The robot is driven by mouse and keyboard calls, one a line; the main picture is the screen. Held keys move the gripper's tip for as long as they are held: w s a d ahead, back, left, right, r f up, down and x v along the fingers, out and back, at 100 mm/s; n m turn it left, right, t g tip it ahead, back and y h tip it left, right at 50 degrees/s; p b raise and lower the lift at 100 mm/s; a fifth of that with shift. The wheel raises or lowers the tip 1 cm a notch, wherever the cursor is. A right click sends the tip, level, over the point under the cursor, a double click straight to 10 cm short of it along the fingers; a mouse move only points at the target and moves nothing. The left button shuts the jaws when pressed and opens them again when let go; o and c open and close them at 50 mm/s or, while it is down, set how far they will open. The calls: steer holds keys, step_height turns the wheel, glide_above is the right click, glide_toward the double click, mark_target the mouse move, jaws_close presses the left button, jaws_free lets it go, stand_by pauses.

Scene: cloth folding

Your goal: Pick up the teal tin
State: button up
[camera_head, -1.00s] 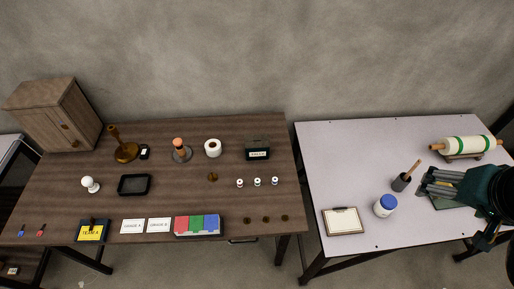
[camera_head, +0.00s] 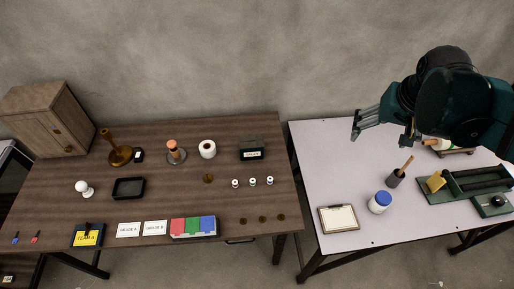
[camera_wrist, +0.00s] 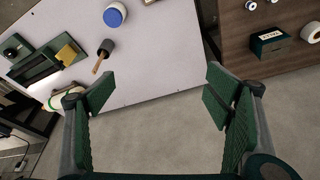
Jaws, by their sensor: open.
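The teal tin (camera_head: 252,151) is a small dark box with a white label. It stands upright at the right rear of the brown table. In the wrist view the tin (camera_wrist: 270,43) shows near the upper right, outside the span of the fingers. My gripper (camera_head: 381,130) is above the rear of the light table, to the right of the tin and well apart from it. In the wrist view my gripper (camera_wrist: 160,95) has its fingers wide apart, with nothing between them.
A white paper roll (camera_head: 207,149) stands left of the tin. Several small white-topped pieces (camera_head: 252,181) stand in front of it. A gap separates the brown table (camera_head: 275,132) from the light table (camera_head: 310,150). A blue-lidded jar (camera_head: 380,202) and brush pot (camera_head: 395,179) stand on the light table.

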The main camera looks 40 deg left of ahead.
steer(key=w+a+f+n+g, duration=0.15)
steer(key=a+f, duration=0.25)
steer(key=a, duration=0.7)
steer(key=n+g+h, duration=0.2)
steer(key=n, duration=0.1)
glide_above(251, 141)
step_height(251, 141, down, 18)
steer(key=shift+a+f, duration=0.1)
steer(key=shift+f, duration=0.3)
steer(key=shift+f, duration=1.25)
steer(key=shift+d+f, duration=0.2)
steer(key=shift+f, duration=2.4)
